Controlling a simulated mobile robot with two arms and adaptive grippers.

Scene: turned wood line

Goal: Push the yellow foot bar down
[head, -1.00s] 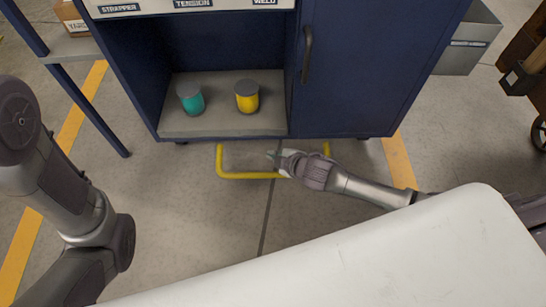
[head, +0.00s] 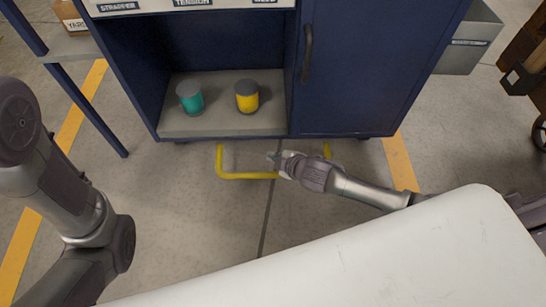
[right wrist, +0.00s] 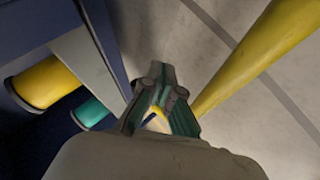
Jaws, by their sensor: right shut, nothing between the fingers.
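The yellow foot bar (head: 246,176) is a U-shaped tube that sticks out low under the front of the blue cabinet. My right gripper (head: 273,157) is shut and empty. In the head view it overlaps the right part of the bar and hides some of it. In the right wrist view the bar (right wrist: 245,62) runs diagonally at the right, beside the shut fingers (right wrist: 163,100). I cannot tell whether the fingers touch the bar. My left arm shows at the left of the head view, but its gripper is out of view.
The blue cabinet (head: 352,75) has a closed door on the right. Its open shelf (head: 220,125) holds a teal container (head: 190,98) and a yellow container (head: 247,96), both with grey lids. A grey bin (head: 465,50) stands at the right. The floor before the bar is clear.

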